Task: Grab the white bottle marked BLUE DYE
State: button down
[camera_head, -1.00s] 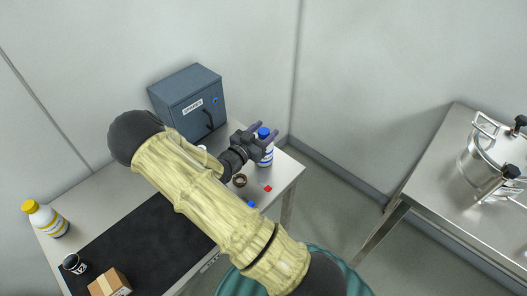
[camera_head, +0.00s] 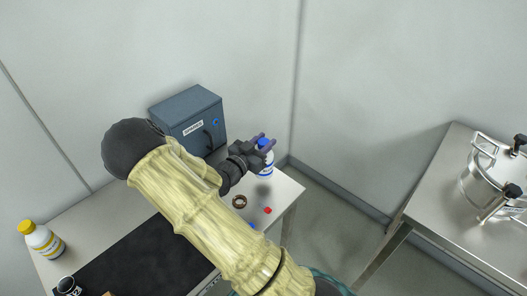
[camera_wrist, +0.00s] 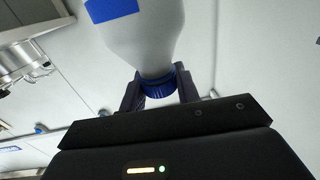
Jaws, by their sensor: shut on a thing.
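A white bottle (camera_head: 266,166) with a blue cap and a blue label patch is at the right end of the steel table, near the wall. My gripper (camera_head: 264,144) is shut on its top, with a finger on each side of the cap. In the wrist view the bottle (camera_wrist: 148,35) fills the top middle, its blue cap between the fingers of my gripper (camera_wrist: 160,88). A dark shadow lies on the table below the bottle, which appears held a little above the surface. The label's words cannot be read.
A blue-grey SPARES cabinet (camera_head: 188,122) stands just left of my gripper. A brown ring (camera_head: 239,202) and a small red piece (camera_head: 268,211) lie in front. A yellow-capped bottle (camera_head: 43,241) stands far left. A second table (camera_head: 440,195) with a steel vessel (camera_head: 490,180) is right, across a floor gap.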

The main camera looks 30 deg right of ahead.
notch_tip(320, 180, up, 6)
jog(key=shift+f, duration=0.25)
dwell(0.5)
